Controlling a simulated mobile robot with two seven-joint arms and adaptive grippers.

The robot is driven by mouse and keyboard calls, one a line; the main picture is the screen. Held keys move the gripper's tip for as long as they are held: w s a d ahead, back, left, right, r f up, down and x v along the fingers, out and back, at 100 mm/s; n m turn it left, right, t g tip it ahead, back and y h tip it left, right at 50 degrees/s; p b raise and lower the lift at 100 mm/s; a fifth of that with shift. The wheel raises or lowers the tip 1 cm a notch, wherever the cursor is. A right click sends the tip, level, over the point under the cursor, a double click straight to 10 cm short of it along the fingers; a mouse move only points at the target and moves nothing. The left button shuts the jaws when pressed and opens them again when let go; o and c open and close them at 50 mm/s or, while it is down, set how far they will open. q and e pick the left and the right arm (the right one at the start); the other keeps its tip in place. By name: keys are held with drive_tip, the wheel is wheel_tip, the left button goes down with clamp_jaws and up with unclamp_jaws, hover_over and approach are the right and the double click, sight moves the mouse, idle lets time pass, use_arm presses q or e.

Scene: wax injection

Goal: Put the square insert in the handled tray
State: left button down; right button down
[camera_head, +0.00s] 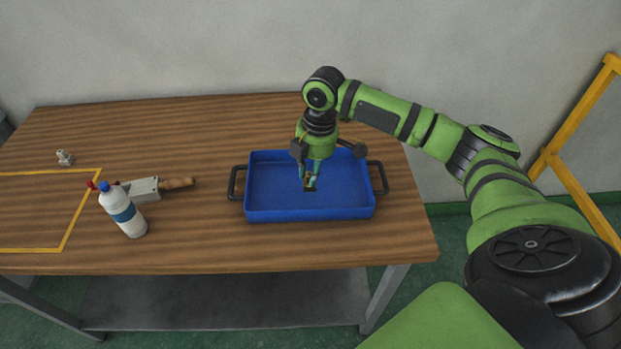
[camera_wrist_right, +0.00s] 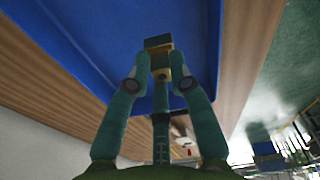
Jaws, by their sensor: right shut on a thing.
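The blue handled tray (camera_head: 272,205) stands on the wooden table, with a black handle at each end. Its blue floor fills the upper middle of the right wrist view (camera_wrist_right: 110,45). My right gripper (camera_head: 311,177) points down inside the tray's outline. Its teal fingers are shut on the square insert (camera_head: 310,186), a small brownish piece with a dark part. In the right wrist view the insert (camera_wrist_right: 160,58) sits between the fingertips. I cannot tell whether it touches the tray floor. My left gripper is not in view.
A white bottle (camera_head: 123,213) with a blue label stands left of the tray. Behind it lies a tool with a wooden handle (camera_head: 177,183). A small grey part (camera_head: 64,157) lies at the far left near a yellow marked area (camera_head: 82,210). The table right of the tray is clear.

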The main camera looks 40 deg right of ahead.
drive_tip(key=shift+w+f, duration=0.15)
drive_tip(key=shift+f, duration=0.05)
wheel_tip(320, 180, down, 3)
drive_tip(key=shift+f+p, duration=0.1)
drive_tip(key=shift+p, duration=0.4)
drive_tip(key=shift+f, duration=0.3)
drive_tip(key=shift+f, duration=0.15)
drive_tip(key=c, duration=1.1)
unclamp_jaws()
drive_tip(key=r, duration=0.4)
drive_tip(key=r+b, duration=0.1)
drive_tip(key=r, duration=0.3)
drive_tip(key=d+r, duration=0.1)
drive_tip(key=r, duration=0.3)
drive_tip(key=shift+s+r, duration=0.15)
drive_tip(key=shift+s, duration=0.25)
